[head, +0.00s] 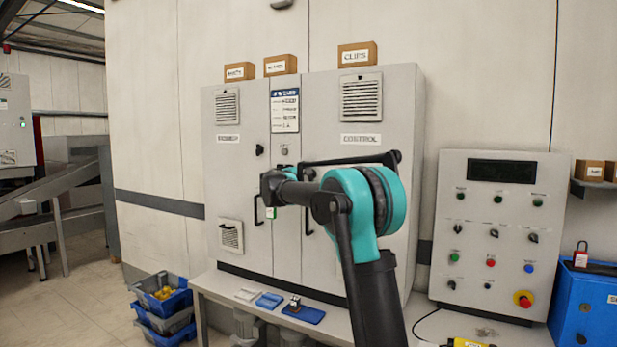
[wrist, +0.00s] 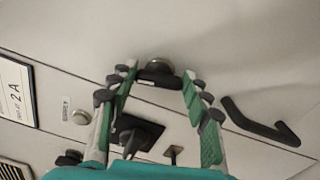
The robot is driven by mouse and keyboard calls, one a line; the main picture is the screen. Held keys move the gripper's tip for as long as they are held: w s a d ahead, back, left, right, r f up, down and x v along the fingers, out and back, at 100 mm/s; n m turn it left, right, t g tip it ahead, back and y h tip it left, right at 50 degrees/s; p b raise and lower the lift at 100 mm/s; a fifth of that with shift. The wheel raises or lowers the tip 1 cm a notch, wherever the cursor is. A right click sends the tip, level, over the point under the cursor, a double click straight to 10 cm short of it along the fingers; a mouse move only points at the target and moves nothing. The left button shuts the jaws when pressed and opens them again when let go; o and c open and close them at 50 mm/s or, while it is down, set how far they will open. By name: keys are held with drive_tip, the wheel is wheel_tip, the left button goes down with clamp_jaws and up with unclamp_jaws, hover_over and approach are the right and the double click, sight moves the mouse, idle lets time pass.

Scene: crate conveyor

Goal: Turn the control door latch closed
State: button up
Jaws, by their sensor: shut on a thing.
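The grey cabinet's right door (head: 385,215) carries a CONTROL label (head: 360,139) and looks flush with the cabinet front. The control door latch (wrist: 158,76), a dark bar on a round metal base, lies between my fingertips in the wrist view. My gripper (wrist: 160,80) is shut on this latch, with green-padded fingers on both sides. Where the pads touch it is hard to see. In the head view my arm covers the latch area and the fingers are not clear. The exact angle of the latch bar is hard to tell.
A black door handle (wrist: 262,122) stands out right of my fingers in the wrist view. A dark switch on a square plate (wrist: 137,132) lies between the fingers, nearer the palm. A button panel (head: 497,235) stands right of the cabinet; a blue pad (head: 304,313) lies on the bench.

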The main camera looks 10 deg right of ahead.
drive_tip(key=shift+m, duration=1.1)
drive_tip(key=shift+f, duration=0.1)
drive_tip(key=o, duration=1.2)
drive_tip(key=shift+c, duration=0.2)
drive_tip(key=v, duration=1.2)
